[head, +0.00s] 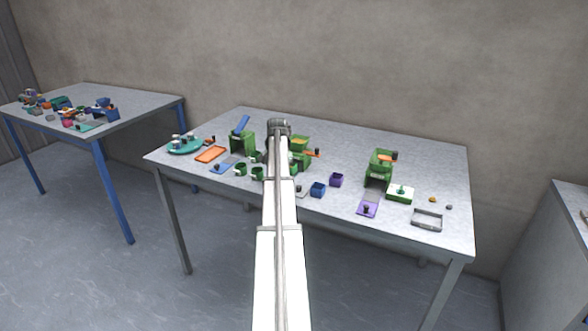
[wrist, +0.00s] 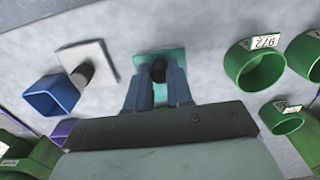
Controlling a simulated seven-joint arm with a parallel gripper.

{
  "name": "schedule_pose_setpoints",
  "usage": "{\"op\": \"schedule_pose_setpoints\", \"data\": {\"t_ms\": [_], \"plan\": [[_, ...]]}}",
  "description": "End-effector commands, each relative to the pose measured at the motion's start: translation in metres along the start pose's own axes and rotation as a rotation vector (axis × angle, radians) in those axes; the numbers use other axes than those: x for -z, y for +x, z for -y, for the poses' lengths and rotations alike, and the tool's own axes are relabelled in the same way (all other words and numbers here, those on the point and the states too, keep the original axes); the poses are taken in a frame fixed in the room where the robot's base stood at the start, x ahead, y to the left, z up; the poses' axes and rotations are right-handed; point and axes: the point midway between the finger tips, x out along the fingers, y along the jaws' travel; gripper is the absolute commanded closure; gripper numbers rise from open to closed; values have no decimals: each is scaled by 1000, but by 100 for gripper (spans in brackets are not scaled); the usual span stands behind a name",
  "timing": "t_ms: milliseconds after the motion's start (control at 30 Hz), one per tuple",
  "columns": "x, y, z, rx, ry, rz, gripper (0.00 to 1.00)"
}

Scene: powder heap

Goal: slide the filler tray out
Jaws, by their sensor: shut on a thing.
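In the wrist view a teal plate (wrist: 178,56) with a black knob (wrist: 158,70) lies on the grey table; I take this plate to be the filler tray. My gripper (wrist: 158,75) is shut on the knob, one blue-grey finger on each side. The near part of the plate is hidden by the fingers and the gripper body. In the head view my own arm covers the gripper and this plate. Green machines (head: 300,145) stand partly behind the arm there.
In the wrist view a pale plate with a dark knob (wrist: 84,74) and a blue cup (wrist: 50,97) lie left. Green cups (wrist: 255,68) stand right. In the head view a green unit (head: 380,165) and a purple plate (head: 367,209) are farther right.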

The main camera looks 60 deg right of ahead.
Motion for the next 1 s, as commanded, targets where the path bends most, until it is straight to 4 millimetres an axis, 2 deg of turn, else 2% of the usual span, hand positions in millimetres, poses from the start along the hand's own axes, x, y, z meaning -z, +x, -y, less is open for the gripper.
{"op": "schedule_pose_setpoints", "data": {"t_ms": [300,633,667,867,1000], "plan": [[-22,0,0,0,-1,0,100],[-27,0,0,0,-1,4,100],[-27,0,0,0,-1,4,78],[-26,0,0,0,-1,2,59],[-26,0,0,0,0,1,57]]}}
